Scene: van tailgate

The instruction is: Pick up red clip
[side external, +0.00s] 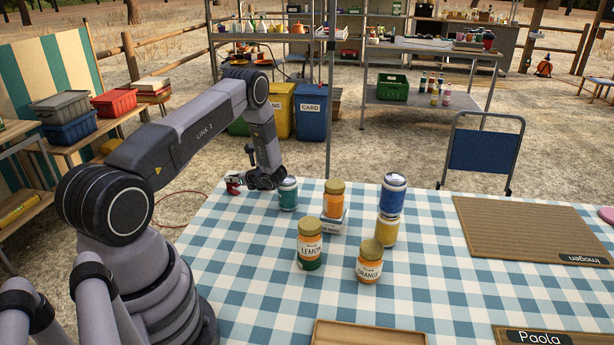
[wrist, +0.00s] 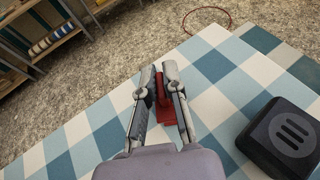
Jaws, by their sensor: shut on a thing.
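The red clip (wrist: 165,105) is between the two fingers of my gripper (wrist: 161,80) in the wrist view, and the fingers are shut on it. Part of the clip is hidden by the fingers. In the side view the clip (side external: 233,186) shows as a small red shape at the left end of my gripper (side external: 246,181), near the far left corner of the checked table (side external: 235,245). I cannot tell whether the clip touches the cloth.
A teal can (side external: 288,194) stands just right of my gripper. LEMON (side external: 310,247) and ORANGE (side external: 370,263) jars stand nearer. The left cloth is clear.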

